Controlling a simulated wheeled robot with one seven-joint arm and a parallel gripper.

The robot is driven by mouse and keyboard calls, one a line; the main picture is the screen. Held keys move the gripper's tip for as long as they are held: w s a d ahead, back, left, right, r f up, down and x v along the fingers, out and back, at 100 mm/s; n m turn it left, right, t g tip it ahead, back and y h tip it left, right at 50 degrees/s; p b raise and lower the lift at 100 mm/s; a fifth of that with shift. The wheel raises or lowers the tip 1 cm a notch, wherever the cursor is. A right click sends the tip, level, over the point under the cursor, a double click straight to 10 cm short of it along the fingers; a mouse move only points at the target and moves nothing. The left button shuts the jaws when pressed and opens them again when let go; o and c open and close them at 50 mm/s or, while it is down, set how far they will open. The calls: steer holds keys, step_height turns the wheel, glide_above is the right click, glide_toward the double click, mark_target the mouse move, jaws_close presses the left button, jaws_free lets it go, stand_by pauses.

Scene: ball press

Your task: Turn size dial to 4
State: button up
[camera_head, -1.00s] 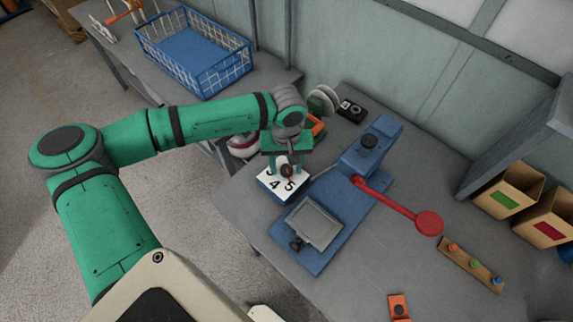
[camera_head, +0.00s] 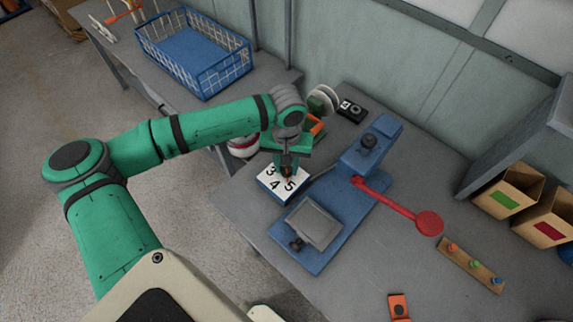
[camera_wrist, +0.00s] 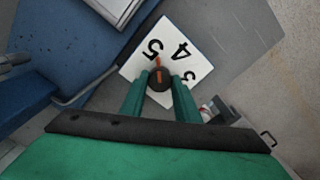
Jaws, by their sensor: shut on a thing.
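The size dial is a dark round knob (camera_wrist: 160,78) with an orange pointer, on a white plate (camera_head: 270,187) numbered 3, 4 and 5. The plate also shows in the wrist view (camera_wrist: 200,68). There the orange pointer points toward the 5, with the 4 and then the 3 to its right. My gripper (camera_head: 287,167) is above the plate in the head view. Its two green fingers (camera_wrist: 159,82) are shut on the knob from either side in the wrist view. In the head view the gripper hides most of the knob.
Right of the plate stands a blue press (camera_head: 362,165) with a red-ended lever (camera_head: 429,223) and a grey square plate (camera_head: 315,224). The bench (camera_head: 365,260) is clear in front of the press.

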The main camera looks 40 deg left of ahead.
mark_target(286, 169)
steer(key=m, duration=0.4)
steer(key=shift+m, duration=0.3)
steer(key=m, duration=0.4)
steer(key=shift+m, duration=0.4)
steer(key=o, duration=1.1)
steer(key=shift+c, duration=0.2)
steer(key=shift+r, duration=0.1)
step_height(286, 169, up, 11)
